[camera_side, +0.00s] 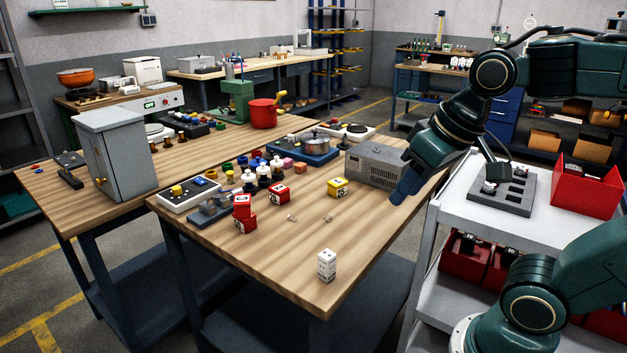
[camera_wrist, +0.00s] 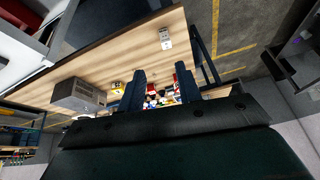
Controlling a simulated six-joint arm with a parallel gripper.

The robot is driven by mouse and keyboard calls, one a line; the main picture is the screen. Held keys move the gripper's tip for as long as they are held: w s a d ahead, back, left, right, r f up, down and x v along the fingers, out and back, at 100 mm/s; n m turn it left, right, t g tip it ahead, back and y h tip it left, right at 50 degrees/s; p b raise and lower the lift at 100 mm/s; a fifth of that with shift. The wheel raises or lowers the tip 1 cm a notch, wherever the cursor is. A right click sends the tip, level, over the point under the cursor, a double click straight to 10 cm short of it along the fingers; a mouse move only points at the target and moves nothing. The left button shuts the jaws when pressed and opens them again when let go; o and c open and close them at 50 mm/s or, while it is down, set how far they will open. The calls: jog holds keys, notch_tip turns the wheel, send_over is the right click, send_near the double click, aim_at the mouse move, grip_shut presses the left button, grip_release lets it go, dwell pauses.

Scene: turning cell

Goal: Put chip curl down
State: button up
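Two small silvery curled bits, which look like metal chip curls, lie apart on the wooden table (camera_side: 270,270): one (camera_side: 291,217) left of the other (camera_side: 327,218). They are too small to make out in the wrist view. My gripper (camera_side: 400,192) is above the right edge of the table, beside the grey metal box, tilted down and to the left, away from the curls. In the wrist view its two fingers (camera_wrist: 160,70) stand apart, with the tabletop things showing between them. I see nothing held between them.
A white block (camera_side: 326,265) stands near the table's front corner. Red (camera_side: 279,192) and yellow (camera_side: 338,187) numbered blocks lie behind the curls. The grey box (camera_side: 376,165) is at the right edge. A white cart (camera_side: 470,215) stands right of the table. The table's front is mostly clear.

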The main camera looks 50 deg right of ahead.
jog(key=shift+s+a+f+n+t, duration=0.15)
jog(key=shift+s+f+n, duration=0.15)
jog(key=shift+s, duration=0.25)
jog(key=shift+s+a+f+n+t, duration=0.1)
jog(key=shift+s+f+n, duration=0.2)
jog(key=shift+s, duration=0.25)
jog(key=shift+s+a+f+n+t, duration=0.15)
jog(key=shift+s+f+n, duration=0.15)
jog(key=shift+s, duration=0.25)
jog(key=shift+o, duration=0.7)
